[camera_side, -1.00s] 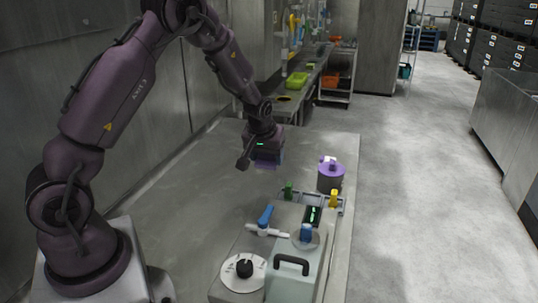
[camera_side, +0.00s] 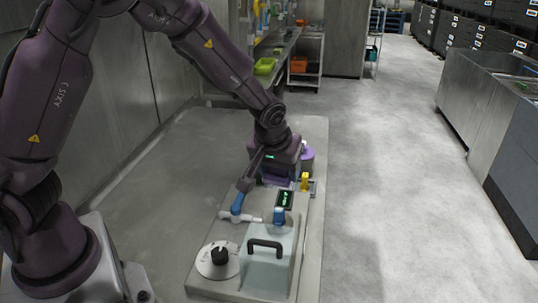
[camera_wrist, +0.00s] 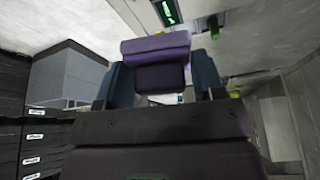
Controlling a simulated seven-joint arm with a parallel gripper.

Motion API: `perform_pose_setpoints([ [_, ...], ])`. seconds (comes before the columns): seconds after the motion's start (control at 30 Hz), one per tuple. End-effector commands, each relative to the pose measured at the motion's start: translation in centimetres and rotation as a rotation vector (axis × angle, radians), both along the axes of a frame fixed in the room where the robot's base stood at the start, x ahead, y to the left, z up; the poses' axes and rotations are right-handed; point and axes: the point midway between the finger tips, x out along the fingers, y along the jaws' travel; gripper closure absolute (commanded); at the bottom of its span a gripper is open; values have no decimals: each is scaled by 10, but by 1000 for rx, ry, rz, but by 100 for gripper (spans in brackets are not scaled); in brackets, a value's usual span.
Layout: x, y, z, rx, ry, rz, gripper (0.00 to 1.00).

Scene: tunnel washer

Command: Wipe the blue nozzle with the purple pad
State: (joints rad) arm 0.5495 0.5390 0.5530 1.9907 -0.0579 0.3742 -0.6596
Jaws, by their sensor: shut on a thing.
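My gripper (camera_wrist: 163,76) is shut on the purple pad (camera_wrist: 157,45), which sits between its two blue-grey fingers in the wrist view. In the side view my gripper (camera_side: 276,170) is low over the far end of the bench, behind the fixtures. A short blue upright piece (camera_side: 279,215), which looks like the blue nozzle, stands on a round plate nearer the camera, apart from the gripper. A blue lever (camera_side: 238,203) on a white pipe is to its left. I cannot make out the blue nozzle in the wrist view.
A purple round container (camera_side: 307,158) stands just behind my gripper. A black-handled box (camera_side: 268,262) and dial (camera_side: 219,256) are in front. The bench's left is clear.

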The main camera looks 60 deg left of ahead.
Motion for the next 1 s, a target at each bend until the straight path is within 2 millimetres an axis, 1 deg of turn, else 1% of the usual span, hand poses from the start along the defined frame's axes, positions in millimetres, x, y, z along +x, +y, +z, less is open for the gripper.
perform_pose_setpoints([
  [0.03,-6,0,0,3,2,38,56],
  [0.13,-13,9,-1,2,2,129,56],
  [0.37,-14,10,-6,2,1,183,56],
  [0.57,-14,10,-20,2,3,182,56],
  [1.0,-14,10,-60,2,3,181,56],
])
